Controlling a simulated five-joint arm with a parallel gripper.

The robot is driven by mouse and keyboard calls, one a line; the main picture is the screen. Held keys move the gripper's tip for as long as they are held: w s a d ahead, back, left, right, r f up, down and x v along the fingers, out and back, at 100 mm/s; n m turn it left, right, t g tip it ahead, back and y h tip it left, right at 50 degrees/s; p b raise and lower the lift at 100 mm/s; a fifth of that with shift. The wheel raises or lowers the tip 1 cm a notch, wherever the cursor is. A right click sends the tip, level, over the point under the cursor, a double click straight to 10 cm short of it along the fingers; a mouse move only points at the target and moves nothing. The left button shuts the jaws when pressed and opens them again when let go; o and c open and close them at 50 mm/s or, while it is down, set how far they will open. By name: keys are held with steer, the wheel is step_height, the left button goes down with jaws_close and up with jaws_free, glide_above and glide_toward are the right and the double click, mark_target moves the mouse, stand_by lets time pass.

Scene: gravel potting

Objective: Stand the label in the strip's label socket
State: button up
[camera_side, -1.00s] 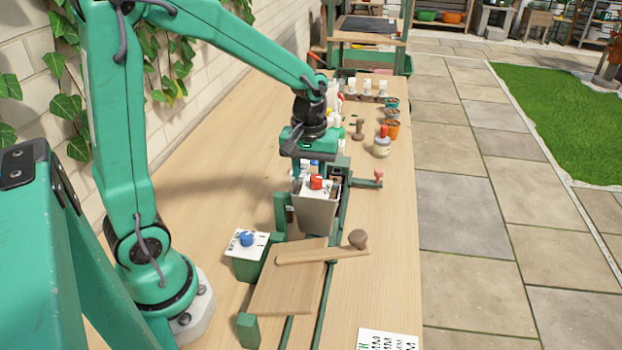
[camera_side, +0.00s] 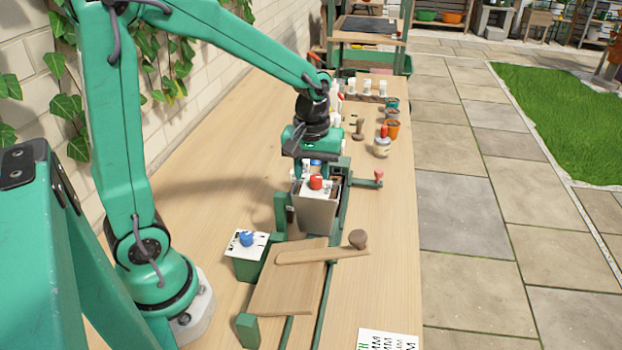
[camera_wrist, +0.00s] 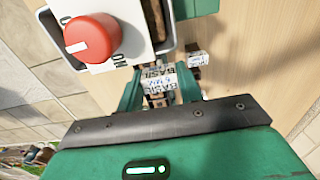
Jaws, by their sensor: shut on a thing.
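In the wrist view my gripper (camera_wrist: 157,92) has its two green fingers closed on a small white label (camera_wrist: 159,80) with dark printed letters. The label lies between the fingertips. A brown piece shows just below it, partly hidden, and I cannot tell whether the two touch. In the side view my gripper (camera_side: 309,160) is low over the bench, just behind the grey box with the red knob, which hides its fingertips. I cannot clearly make out the strip's label socket. A second small white printed piece (camera_wrist: 197,59) lies just right of the held label.
The red knob (camera_wrist: 92,37) on its white plate is close to the fingers. A blue-knobbed box (camera_side: 246,239) and a wooden board (camera_side: 288,285) stand nearer the camera. Pots (camera_side: 391,129) and a jar (camera_side: 382,147) stand further back.

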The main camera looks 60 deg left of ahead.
steer(key=w+a, duration=1)
steer(key=w, duration=0.4)
steer(key=shift+w+r, duration=0.15)
steer(key=shift+w, duration=0.2)
steer(key=shift+f, duration=0.25)
steer(key=shift+f, duration=2)
steer(key=shift+f, duration=1.8)
stand_by(1.1)
steer(key=o, duration=1.3)
steer(key=shift+r, duration=0.15)
